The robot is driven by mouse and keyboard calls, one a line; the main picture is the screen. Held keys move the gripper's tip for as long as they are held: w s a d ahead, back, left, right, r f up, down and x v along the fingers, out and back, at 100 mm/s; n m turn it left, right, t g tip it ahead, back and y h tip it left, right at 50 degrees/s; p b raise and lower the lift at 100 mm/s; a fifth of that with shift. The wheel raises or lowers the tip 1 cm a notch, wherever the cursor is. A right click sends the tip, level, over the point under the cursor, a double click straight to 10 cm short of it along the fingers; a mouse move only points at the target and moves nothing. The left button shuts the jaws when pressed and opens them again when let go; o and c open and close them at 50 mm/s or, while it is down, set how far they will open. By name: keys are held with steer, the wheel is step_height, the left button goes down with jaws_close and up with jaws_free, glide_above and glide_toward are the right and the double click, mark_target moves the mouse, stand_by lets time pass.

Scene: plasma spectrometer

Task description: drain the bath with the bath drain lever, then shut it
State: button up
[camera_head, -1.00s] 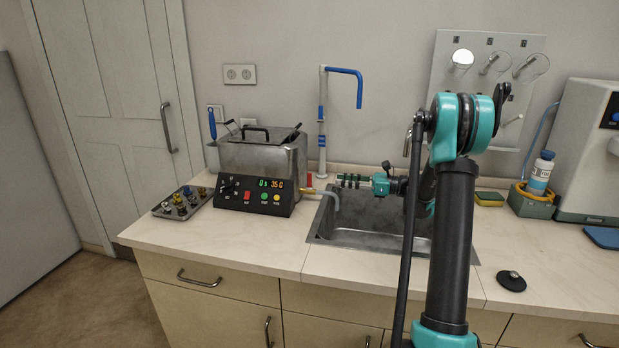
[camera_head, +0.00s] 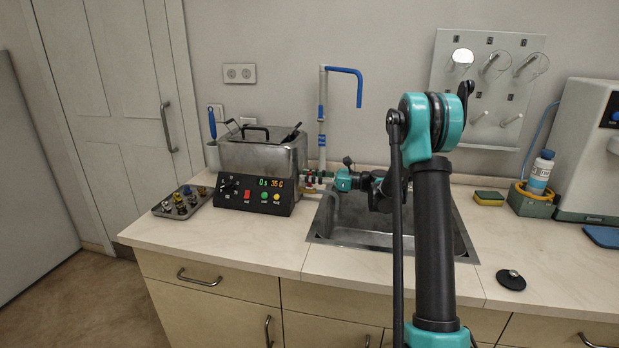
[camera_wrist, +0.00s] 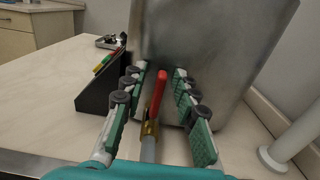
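The steel bath (camera_head: 240,157) stands on the counter left of the sink, its display reading 35 C. In the wrist view the bath wall (camera_wrist: 205,45) fills the top middle. The red bath drain lever (camera_wrist: 157,95) stands up, slightly tilted, from a brass valve (camera_wrist: 150,129) with a grey hose below it. My gripper (camera_wrist: 160,72) is open, one green-padded finger on each side of the lever, with gaps on both sides. In the head view my gripper (camera_head: 318,177) is at the bath's right side and mostly hides the lever.
The sink (camera_head: 345,228) lies under my arm, with the drain hose hanging into it. A white pipe with a blue spout (camera_head: 322,125) stands behind. A tray of small parts (camera_head: 183,203) sits left of the bath. A sponge (camera_head: 489,198) lies right of the sink.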

mark_target(297, 186)
jaws_close()
steer(key=shift+s+n, duration=0.1)
steer(key=shift+n, duration=0.2)
steer(key=n, duration=0.1)
steer(key=s+n, duration=0.1)
steer(key=n, duration=0.1)
steer(key=s+n, duration=0.1)
steer(key=n, duration=0.1)
steer(key=shift+a+f, duration=0.2)
steer(key=shift+f, duration=0.1)
steer(key=n, duration=0.2)
steer(key=s+f+n, duration=0.1)
steer(key=n, duration=0.2)
steer(key=shift+s+a+f+n, duration=0.15)
steer(key=shift+s+f+n, duration=0.1)
steer(key=shift+s+n, duration=0.05)
stand_by(0.4)
jaws_free()
